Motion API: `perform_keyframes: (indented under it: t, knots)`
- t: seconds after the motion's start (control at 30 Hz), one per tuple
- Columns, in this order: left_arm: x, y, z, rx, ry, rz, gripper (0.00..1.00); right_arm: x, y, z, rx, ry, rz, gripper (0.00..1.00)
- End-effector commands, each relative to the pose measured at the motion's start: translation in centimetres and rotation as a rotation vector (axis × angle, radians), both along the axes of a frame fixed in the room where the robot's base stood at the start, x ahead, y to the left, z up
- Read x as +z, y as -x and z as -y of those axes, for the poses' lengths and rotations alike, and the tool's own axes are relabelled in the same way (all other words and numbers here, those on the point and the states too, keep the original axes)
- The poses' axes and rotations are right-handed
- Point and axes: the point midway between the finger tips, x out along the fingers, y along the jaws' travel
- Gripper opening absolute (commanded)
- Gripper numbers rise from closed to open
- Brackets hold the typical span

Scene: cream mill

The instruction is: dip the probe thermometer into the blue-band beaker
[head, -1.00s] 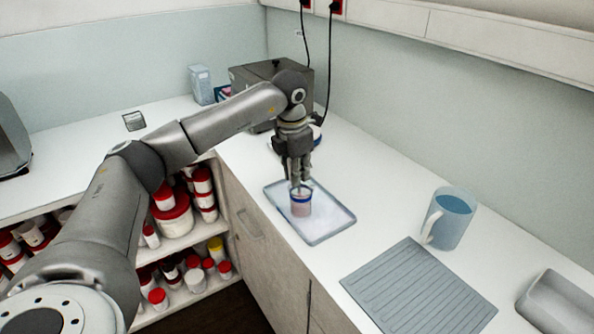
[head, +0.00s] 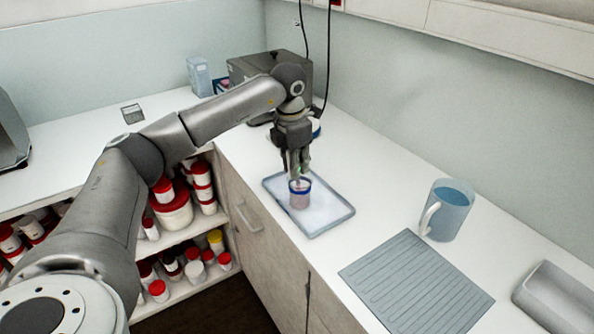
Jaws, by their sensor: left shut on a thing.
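The blue-band beaker (head: 300,197) stands upright on a shallow tray (head: 335,219) on the white counter. It has a dark blue band near its rim and pinkish contents. My left gripper (head: 298,172) points straight down, directly above the beaker's mouth. It is shut on a thin thing that reaches down to the beaker's opening, most likely the probe thermometer; the fingers hide most of it. How deep its tip sits cannot be told. My right gripper is not in view.
A blue jug with a white handle (head: 449,210), a ribbed grey mat (head: 416,285) and a grey bin (head: 556,300) stand to the right. A dark metal box (head: 245,70) is behind my arm. Red-lidded jars (head: 172,210) fill the shelves at left.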

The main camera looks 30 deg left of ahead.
Motion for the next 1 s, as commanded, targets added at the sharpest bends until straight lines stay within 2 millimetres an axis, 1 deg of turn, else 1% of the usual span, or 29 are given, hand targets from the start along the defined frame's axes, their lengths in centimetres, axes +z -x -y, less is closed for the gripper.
perform_keyframes:
  t: [0.7, 0.87, 1.0]
  knots:
    - [0.1, 0.0, 0.0, 0.000, 0.000, 0.001, 0.00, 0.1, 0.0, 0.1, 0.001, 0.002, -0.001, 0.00]
    - [0.9, 0.0, 0.0, 0.000, 0.000, 0.001, 0.00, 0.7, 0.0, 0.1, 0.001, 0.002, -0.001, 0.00]
    - [2.0, 0.0, 0.0, 0.000, 0.000, 0.001, 0.00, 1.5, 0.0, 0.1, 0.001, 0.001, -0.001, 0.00]
